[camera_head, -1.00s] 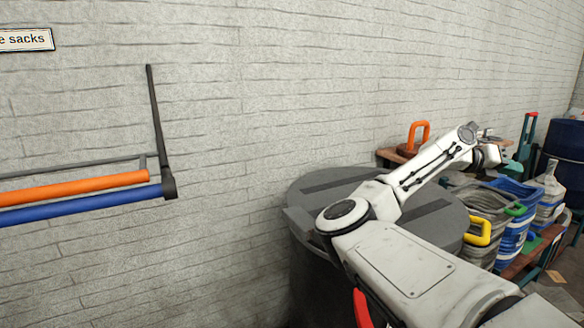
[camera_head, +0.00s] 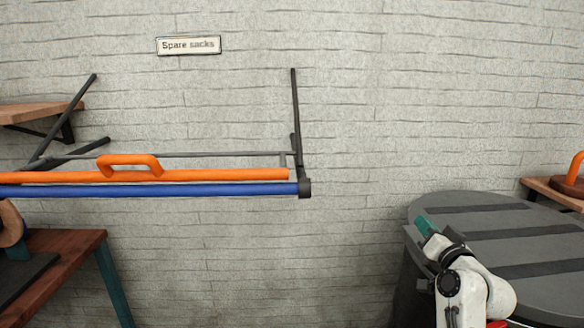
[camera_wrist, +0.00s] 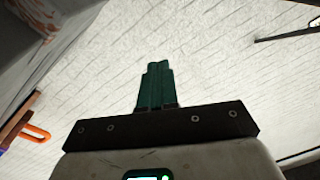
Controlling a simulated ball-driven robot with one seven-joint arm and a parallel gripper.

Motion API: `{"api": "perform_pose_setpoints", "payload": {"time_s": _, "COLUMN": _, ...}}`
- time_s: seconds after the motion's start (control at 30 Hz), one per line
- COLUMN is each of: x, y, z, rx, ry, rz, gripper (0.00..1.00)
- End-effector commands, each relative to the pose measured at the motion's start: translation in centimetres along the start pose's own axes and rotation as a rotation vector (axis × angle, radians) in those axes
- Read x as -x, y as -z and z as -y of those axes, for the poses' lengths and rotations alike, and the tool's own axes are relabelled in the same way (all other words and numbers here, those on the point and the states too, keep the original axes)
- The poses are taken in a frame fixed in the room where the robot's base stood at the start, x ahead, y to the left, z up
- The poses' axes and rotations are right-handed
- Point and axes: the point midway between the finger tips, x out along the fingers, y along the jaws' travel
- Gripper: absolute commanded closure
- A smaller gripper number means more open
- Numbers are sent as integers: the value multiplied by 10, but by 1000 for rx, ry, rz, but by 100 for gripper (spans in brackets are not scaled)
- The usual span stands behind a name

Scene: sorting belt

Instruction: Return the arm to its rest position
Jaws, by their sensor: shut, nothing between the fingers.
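My gripper (camera_head: 425,226) shows at the lower right of the head view, at the end of my white arm. Its teal fingers point up and to the left, in front of the edge of a dark grey round-topped bin. In the wrist view my gripper (camera_wrist: 156,72) has its teal fingers together, with nothing between them. The wrist view looks along the fingers at the pale brick wall (camera_wrist: 220,60). Most of my arm is outside the head view's lower edge.
The grey bin (camera_head: 480,217) stands at the right. A wall rack holds an orange bar (camera_head: 220,174) and a blue bar (camera_head: 220,189) under a "Spare sacks" sign (camera_head: 188,45). A wooden table (camera_head: 75,250) stands at the lower left. Between table and bin only bare wall shows.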

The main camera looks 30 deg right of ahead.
Motion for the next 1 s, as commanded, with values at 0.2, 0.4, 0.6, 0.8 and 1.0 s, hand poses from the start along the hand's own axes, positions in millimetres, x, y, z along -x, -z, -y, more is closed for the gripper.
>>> {"api": "perform_pose_setpoints", "payload": {"time_s": 0.2, "x": 57, "y": -135, "z": 45, "rx": 170, "ry": 52, "rz": 444, "gripper": 100}}
{"api": "perform_pose_setpoints", "payload": {"time_s": 0.4, "x": 150, "y": -235, "z": 66, "rx": 333, "ry": 78, "rz": 841, "gripper": 100}}
{"api": "perform_pose_setpoints", "payload": {"time_s": 0.6, "x": 270, "y": -297, "z": 67, "rx": 507, "ry": 81, "rz": 1224, "gripper": 100}}
{"api": "perform_pose_setpoints", "payload": {"time_s": 0.8, "x": 365, "y": -312, "z": 58, "rx": 641, "ry": 63, "rz": 1492, "gripper": 100}}
{"api": "perform_pose_setpoints", "payload": {"time_s": 1.0, "x": 399, "y": -312, "z": 53, "rx": 690, "ry": 52, "rz": 1587, "gripper": 100}}
